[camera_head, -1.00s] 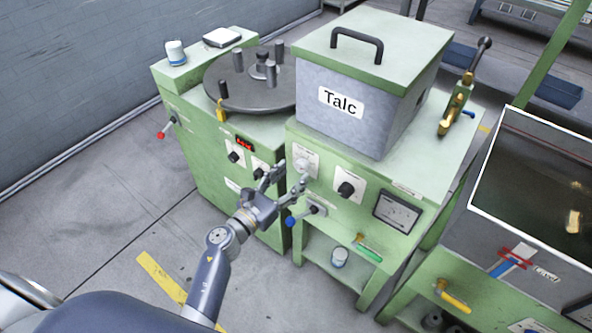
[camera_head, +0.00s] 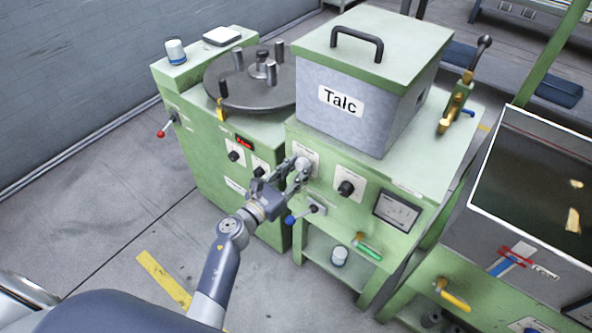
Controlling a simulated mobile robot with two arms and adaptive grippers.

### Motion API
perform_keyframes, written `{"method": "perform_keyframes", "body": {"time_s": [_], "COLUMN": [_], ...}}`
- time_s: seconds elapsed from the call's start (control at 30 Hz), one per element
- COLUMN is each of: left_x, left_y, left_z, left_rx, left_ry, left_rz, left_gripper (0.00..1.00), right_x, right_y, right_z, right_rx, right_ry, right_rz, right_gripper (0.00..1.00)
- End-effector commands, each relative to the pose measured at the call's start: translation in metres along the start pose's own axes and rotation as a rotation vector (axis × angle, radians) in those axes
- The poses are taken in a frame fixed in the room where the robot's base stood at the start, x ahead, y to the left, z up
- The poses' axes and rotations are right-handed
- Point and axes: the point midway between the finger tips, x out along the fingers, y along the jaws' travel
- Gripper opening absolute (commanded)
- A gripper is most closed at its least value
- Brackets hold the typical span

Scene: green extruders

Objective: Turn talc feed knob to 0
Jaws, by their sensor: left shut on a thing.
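The talc machine is a green cabinet with a grey box (camera_head: 345,105) labelled "Talc" on top. A light-coloured knob (camera_head: 303,164) sits on a white plate at the upper left of its front panel. My left gripper (camera_head: 301,170) is at this knob, its fingers closed around it, and they partly hide the knob and its scale. The knob's setting cannot be read. A black knob (camera_head: 346,188) on a white plate is to the right of it. My right gripper is not in view.
A blue-tipped lever (camera_head: 291,219) sticks out just below my gripper. A gauge (camera_head: 397,211) and a green-handled valve (camera_head: 368,252) are on the right. A cabinet with a round dark turntable (camera_head: 250,90) stands left. Floor in front is open.

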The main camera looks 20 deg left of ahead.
Motion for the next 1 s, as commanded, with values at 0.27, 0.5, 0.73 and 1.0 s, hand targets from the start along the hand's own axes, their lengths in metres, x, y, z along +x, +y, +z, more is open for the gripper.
{"method": "perform_keyframes", "body": {"time_s": [0.27,0.5,0.73,1.0], "left_x": [0.000,0.000,0.000,0.000], "left_y": [0.000,0.000,0.000,0.000], "left_z": [0.001,0.002,0.002,0.002], "left_rx": [-0.083,-0.264,-0.483,-0.741], "left_ry": [0.000,0.000,0.000,-0.001], "left_rz": [0.000,-0.001,0.000,0.001], "left_gripper": [0.06,0.06,0.06,0.06], "right_x": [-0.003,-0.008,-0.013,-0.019], "right_y": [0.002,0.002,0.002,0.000], "right_z": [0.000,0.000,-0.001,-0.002], "right_rx": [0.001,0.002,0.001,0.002], "right_ry": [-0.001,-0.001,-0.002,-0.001], "right_rz": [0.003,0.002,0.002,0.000], "right_gripper": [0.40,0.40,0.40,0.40]}}
